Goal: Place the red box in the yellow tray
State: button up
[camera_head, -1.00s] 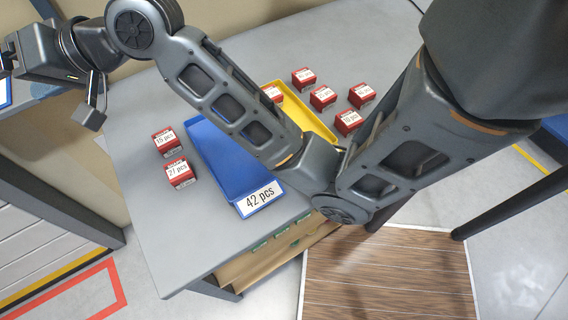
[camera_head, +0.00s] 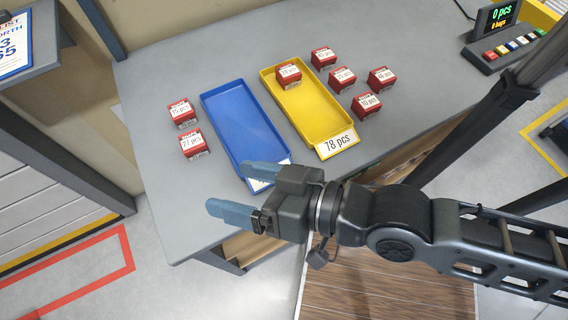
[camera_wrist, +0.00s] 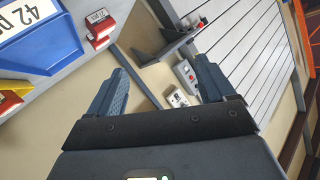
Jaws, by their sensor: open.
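A yellow tray (camera_head: 310,112) labelled "78 pcs" lies on the grey table. One red box (camera_head: 288,75) sits inside its far end. Several more red boxes stand right of the tray, including the nearest one (camera_head: 366,104) and the one furthest right (camera_head: 381,78). Two red boxes (camera_head: 182,113) (camera_head: 193,145) stand left of the blue tray. My gripper (camera_head: 232,190) is open and empty in front of the blue tray's near end, its fingers pointing left. In the wrist view my gripper (camera_wrist: 160,88) is open with nothing between its fingers.
A blue tray (camera_head: 234,122) lies left of the yellow one and holds nothing visible; my gripper partly hides its label. A display with coloured buttons (camera_head: 510,45) stands at the table's right. A side shelf (camera_head: 28,40) is at the left. The table's front left is clear.

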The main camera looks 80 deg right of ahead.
jog(key=s+d+r+n+y, duration=0.1)
jog(key=s+d+n, duration=0.2)
jog(key=s+n, duration=0.3)
jog(key=s, duration=0.3)
jog(key=shift+s+d+r+y, duration=0.2)
jog(key=shift+s+r+y, duration=0.1)
jog(key=shift+s+r, duration=0.1)
